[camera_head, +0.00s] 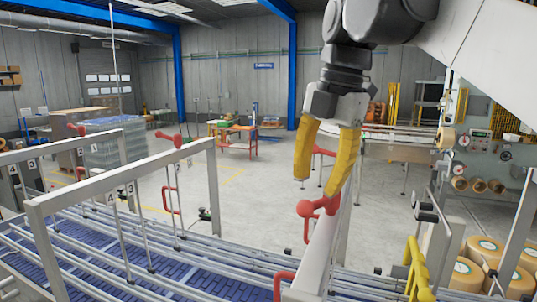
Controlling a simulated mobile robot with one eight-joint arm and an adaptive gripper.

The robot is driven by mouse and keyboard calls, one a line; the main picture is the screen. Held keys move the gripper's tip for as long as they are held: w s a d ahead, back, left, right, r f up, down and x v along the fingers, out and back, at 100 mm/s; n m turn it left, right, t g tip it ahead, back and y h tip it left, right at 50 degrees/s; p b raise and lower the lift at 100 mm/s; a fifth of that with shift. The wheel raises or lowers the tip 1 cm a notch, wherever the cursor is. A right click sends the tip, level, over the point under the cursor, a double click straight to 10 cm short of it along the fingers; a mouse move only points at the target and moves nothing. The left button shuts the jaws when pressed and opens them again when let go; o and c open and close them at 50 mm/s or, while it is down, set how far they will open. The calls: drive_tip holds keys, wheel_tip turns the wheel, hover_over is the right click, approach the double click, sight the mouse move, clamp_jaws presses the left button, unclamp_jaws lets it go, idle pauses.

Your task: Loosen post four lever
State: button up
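My gripper (318,188) hangs right of centre with two yellow fingers spread apart and pointing down. Nothing shows held between them. Small number plates (122,192) hang on the left frame, one seeming to read 4. Which lever belongs to post four is not clear.
A blue-belted conveyor (190,270) with metal guide rails runs across the lower left. Pale frame bars (130,178) rise above it. A yellow handle (418,270) and cardboard-coloured rolls (470,272) stand at the lower right. Open floor (255,205) lies behind.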

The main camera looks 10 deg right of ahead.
drive_tip(key=shift+s+d+r, duration=0.1)
drive_tip(key=shift+s+r, duration=0.05)
drive_tip(key=shift+r, duration=0.8)
drive_tip(key=shift+s+d+r, duration=0.1)
drive_tip(key=shift+s+r, duration=0.1)
drive_tip(key=shift+r, duration=0.75)
drive_tip(key=shift+s+d+r, duration=0.1)
drive_tip(key=shift+s+r, duration=0.05)
drive_tip(key=shift+r, duration=0.8)
